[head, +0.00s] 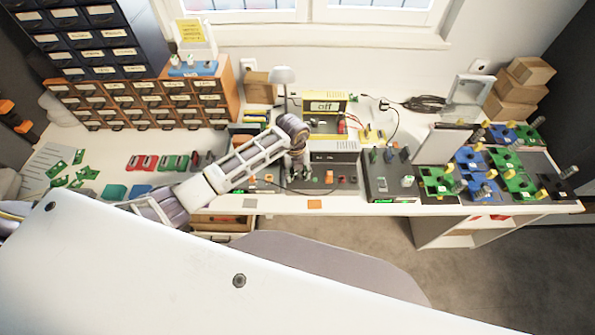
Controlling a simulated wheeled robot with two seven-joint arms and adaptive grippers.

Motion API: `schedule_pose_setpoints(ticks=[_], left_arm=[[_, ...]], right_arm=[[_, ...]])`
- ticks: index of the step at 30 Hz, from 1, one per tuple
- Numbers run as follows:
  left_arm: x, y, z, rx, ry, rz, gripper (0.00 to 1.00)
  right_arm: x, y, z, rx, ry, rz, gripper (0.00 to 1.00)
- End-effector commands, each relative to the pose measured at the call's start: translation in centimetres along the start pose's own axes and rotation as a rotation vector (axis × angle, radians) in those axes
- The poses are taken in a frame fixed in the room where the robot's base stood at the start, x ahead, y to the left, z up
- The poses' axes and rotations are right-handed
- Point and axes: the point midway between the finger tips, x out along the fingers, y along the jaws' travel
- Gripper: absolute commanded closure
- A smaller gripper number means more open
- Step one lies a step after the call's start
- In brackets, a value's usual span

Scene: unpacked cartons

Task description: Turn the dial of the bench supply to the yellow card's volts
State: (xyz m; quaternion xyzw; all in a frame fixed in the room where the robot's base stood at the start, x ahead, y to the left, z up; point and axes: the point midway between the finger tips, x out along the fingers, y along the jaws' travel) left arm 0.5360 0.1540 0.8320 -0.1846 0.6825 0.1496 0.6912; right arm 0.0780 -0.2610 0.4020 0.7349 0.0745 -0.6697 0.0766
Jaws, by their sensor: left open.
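A yellow card (190,30) with small writing stands in a white frame at the back left; I cannot read its volts. A dark-fronted unit with a pale top (333,146) and small knobs and sockets stands at the middle of the bench; it appears to be the bench supply. Behind it is a yellow-framed unit whose display (325,106) reads "off". My left gripper (299,172) is open, pointing down at the left part of the dark front. It hides that part, so I cannot see the dial clearly or tell whether they touch. My right gripper is not in view.
Drawer cabinets (150,103) stand at the back left. A dark box with a green display (384,187) and several green and blue boards (478,187) are to the right. A grey panel (440,143) leans behind them. A chair (310,262) stands before the bench.

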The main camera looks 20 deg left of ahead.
Motion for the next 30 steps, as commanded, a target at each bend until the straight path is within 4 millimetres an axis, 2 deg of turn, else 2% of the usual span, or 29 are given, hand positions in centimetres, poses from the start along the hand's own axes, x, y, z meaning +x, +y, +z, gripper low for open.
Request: schedule_pose_setpoints(ticks=[8, 11, 19, 30], left_arm=[[0.09, -0.01, -0.01, 0.000, 0.000, 0.000, 0.49], [0.09, -0.01, -0.01, 0.000, 0.000, 0.000, 0.60], [0.07, 0.00, -0.01, 0.000, 0.000, 0.000, 0.94], [0.07, 0.01, 0.08, 0.038, 0.001, 0.000, 0.96]], right_arm=[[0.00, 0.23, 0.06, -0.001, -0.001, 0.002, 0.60], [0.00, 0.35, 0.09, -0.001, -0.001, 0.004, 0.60], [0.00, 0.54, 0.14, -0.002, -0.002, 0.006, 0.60], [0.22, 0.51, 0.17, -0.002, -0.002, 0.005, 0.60]])
